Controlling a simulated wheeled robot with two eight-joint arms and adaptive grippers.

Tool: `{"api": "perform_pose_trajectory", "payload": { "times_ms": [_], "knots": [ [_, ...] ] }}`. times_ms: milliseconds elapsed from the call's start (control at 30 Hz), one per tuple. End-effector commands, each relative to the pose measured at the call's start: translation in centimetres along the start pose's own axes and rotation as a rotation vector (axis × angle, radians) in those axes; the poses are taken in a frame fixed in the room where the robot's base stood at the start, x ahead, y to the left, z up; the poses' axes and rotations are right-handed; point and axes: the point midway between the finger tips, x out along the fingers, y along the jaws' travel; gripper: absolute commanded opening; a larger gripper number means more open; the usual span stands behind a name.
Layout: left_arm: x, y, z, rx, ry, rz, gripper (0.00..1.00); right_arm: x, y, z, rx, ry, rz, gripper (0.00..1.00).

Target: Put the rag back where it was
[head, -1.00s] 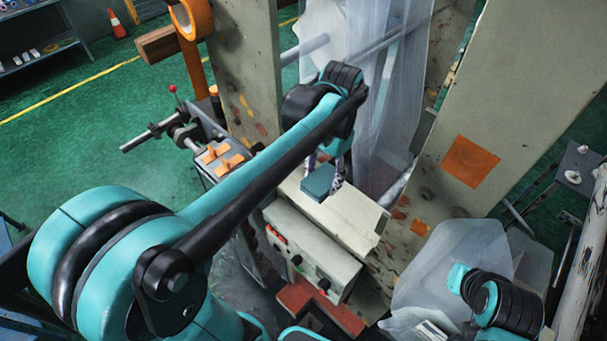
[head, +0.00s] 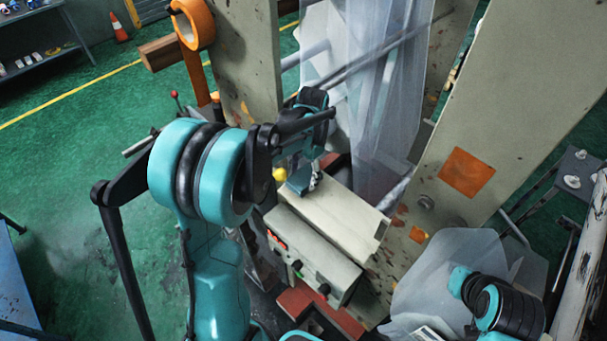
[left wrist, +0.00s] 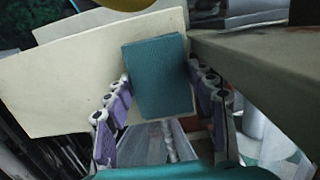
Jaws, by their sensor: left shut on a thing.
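The teal folded rag (head: 299,182) is held above the near left end of the cream top (head: 335,212) of the control box. In the left wrist view the rag (left wrist: 158,78) sits between the two purple-padded fingers of my left gripper (left wrist: 160,95), which is shut on it. In the head view my left gripper (head: 312,178) is partly hidden by my own wrist and arm. I cannot tell whether the rag touches the surface. My right arm shows at the lower right, but its gripper is not visible.
Grey uprights (head: 251,60) stand on both sides of the hanging clear film (head: 375,90). The control box front (head: 315,255) has buttons and knobs. A yellow round thing (head: 280,174) is close beside the rag. Loose film (head: 440,275) lies at lower right.

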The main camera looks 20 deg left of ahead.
Motion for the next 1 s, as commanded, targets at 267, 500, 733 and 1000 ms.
{"api": "perform_pose_trajectory", "payload": {
  "times_ms": [267,500,733,1000],
  "knots": [
    [0.1,0.0,0.0,0.0,0.002,0.0,0.76,0.0,0.0,0.0,0.0,0.0,0.0,0.0],
    [0.1,0.0,0.0,0.0,0.001,0.0,0.76,0.0,0.0,0.0,0.0,0.0,0.0,0.0],
    [-1.3,0.0,-0.1,0.0,0.002,0.0,0.76,0.2,0.0,0.1,0.0,0.0,0.0,0.0],
    [-5.9,0.3,0.2,0.0,0.001,0.0,0.76,0.7,0.0,0.5,0.0,0.0,0.0,0.0]
  ]
}}
